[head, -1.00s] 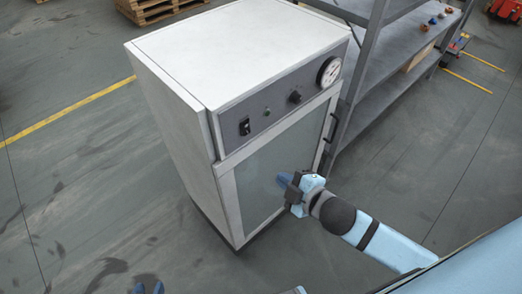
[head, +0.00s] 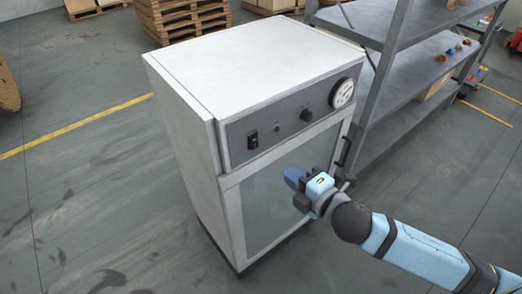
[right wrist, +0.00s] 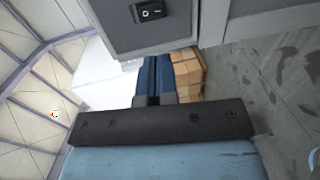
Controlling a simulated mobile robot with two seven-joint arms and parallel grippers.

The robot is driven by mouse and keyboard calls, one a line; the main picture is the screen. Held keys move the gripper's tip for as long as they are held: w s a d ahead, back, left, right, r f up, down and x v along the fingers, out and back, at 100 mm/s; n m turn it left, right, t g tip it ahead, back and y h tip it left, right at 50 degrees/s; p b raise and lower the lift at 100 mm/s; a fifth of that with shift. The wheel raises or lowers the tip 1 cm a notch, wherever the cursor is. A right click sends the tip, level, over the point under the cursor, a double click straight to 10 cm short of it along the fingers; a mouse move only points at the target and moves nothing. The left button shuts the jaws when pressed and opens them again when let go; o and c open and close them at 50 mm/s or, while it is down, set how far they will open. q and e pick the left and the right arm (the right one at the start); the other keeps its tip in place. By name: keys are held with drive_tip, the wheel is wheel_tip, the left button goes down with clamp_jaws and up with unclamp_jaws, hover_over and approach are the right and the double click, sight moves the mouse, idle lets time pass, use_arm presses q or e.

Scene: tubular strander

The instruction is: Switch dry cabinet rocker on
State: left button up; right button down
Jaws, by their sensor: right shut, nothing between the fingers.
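The dry cabinet (head: 190,150) is a white box with a grey control panel along its upper front and a glass door below. Its black rocker switch (head: 252,139) is at the left end of the panel. The rocker also shows at the top of the right wrist view (right wrist: 150,11). My right gripper (head: 292,178) is in front of the glass door, below and to the right of the rocker, apart from it. Its blue fingers (right wrist: 154,78) are closed together and empty. My left gripper is not in view.
The panel also has a small indicator (head: 280,128), a dark knob (head: 306,115) and a round gauge (head: 342,93). A grey metal shelf (head: 400,110) stands close on the right. Wooden pallets (head: 182,18) are behind.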

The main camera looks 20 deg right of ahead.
sight(255, 147)
drive_tip(key=p+x, duration=0.1)
drive_tip(key=x, duration=1)
drive_tip(key=shift+w+a, duration=0.1)
drive_tip(key=shift+w, duration=0.05)
drive_tip(key=shift+w+a+f, duration=0.1)
drive_tip(key=shift+w+a, duration=0.05)
drive_tip(key=shift+w, duration=0.25)
drive_tip(key=shift+w+b, duration=0.2)
drive_tip(key=shift+b, duration=0.35)
drive_tip(key=shift+a, duration=0.1)
drive_tip(key=shift+f, duration=0.15)
